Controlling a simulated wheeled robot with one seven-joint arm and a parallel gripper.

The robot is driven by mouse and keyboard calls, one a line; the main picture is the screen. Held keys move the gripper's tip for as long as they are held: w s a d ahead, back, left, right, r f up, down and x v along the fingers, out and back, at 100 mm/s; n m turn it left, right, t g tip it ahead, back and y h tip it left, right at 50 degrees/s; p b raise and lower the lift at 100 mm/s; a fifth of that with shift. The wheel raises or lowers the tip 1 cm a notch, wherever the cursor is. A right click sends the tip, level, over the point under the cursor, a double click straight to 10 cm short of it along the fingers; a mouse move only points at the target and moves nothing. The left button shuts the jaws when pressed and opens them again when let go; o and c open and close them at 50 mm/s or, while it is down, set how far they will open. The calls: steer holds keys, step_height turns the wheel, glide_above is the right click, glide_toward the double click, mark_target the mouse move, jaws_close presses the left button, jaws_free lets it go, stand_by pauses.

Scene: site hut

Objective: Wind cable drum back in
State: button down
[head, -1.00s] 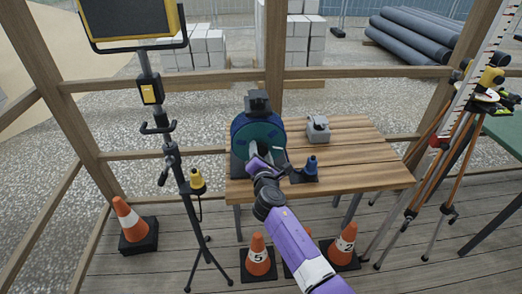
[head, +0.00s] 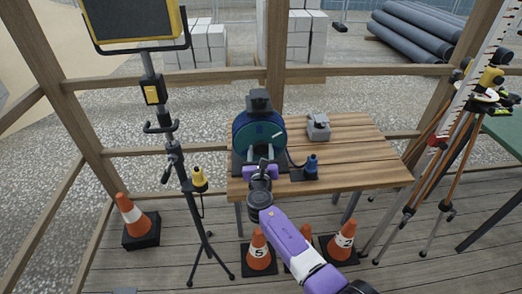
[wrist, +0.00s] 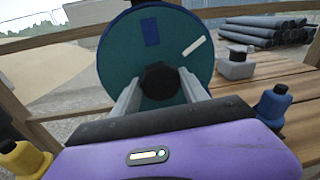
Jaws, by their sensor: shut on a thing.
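The cable drum (head: 243,133) stands upright at the left end of the wooden table, with a teal face and a dark top handle. In the wrist view, the drum face (wrist: 115,65) bears a white stripe at upper right and a blue patch near the top. My gripper (wrist: 160,84) is shut on the dark knob (wrist: 160,78) at the middle of the face, one grey finger on each side. In the head view my gripper (head: 261,156) is in front of the drum. A blue connector (head: 311,167) stands right of the drum, with a dark cable beside it.
A grey box (head: 318,127) sits farther back on the table (head: 365,150), whose right part is clear. A lamp tripod (head: 172,150) with a yellow connector (head: 199,180) stands left. Orange cones (head: 259,250) stand below the table's front. Another tripod (head: 450,180) stands right.

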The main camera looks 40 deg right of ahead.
steer(key=shift+s+f+n, duration=0.1)
steer(key=shift+f+n, duration=0.1)
steer(key=shift+n, duration=0.4)
steer(key=c, duration=0.6)
jaws_free()
steer(key=shift+r, duration=0.1)
steer(key=v, duration=0.7)
steer(key=shift+s+a+p, duration=0.25)
steer(key=shift+p, duration=0.15)
